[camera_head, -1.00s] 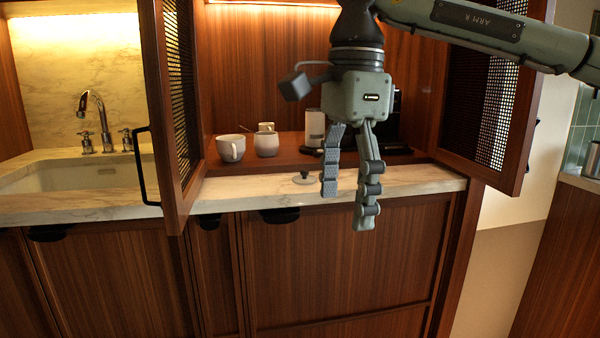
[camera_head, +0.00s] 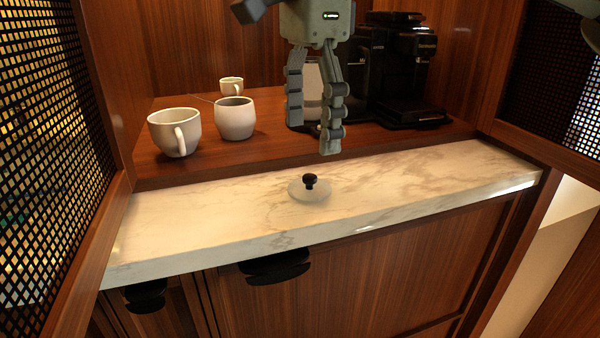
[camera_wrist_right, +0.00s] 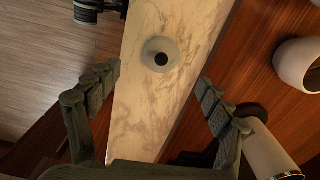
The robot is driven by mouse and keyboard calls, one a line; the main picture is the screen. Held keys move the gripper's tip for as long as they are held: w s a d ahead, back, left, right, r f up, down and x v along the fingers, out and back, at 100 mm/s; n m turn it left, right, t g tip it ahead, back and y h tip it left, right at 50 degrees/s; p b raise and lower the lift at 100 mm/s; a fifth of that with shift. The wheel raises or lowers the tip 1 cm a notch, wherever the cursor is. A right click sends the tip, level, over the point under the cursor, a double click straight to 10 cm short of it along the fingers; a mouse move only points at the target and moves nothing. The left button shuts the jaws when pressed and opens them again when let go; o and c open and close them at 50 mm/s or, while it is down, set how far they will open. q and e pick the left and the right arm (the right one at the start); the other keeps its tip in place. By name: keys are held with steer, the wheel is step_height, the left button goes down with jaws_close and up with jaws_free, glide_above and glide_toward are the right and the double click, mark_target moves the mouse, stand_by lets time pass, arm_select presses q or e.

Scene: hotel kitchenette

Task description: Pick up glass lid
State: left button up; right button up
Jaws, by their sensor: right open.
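The glass lid (camera_head: 309,190) is a small pale, see-through disc with a black knob, lying flat on the marble counter (camera_head: 420,180). It also shows in the right wrist view (camera_wrist_right: 153,47), between and beyond the fingers. My right gripper (camera_head: 312,138) hangs over the back of the counter with its fingers pointing down. In the right wrist view its fingers (camera_wrist_right: 160,75) are spread apart with nothing between them. The gripper is above the lid and not touching it. My left gripper is not in view.
On the raised wooden shelf stand a white mug (camera_head: 172,134), a white cup (camera_head: 234,120), a smaller cup (camera_head: 231,86) and a black coffee machine (camera_head: 402,75). A pale cylinder (camera_head: 314,90) stands behind my right fingers. Open mesh doors flank both sides. The counter around the lid is clear.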

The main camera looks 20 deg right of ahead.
mark_target(310, 176)
steer(key=f, duration=0.3)
steer(key=shift+s, duration=0.2)
steer(key=f, duration=0.3)
steer(key=shift+w+d+f+p, duration=0.1)
steer(key=shift+w+f+p, duration=0.15)
steer(key=shift+p, duration=0.1)
steer(key=shift+f, duration=0.35)
steer(key=c, duration=0.5)
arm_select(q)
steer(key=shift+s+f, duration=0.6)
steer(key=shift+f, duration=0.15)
arm_select(e)
jaws_close()
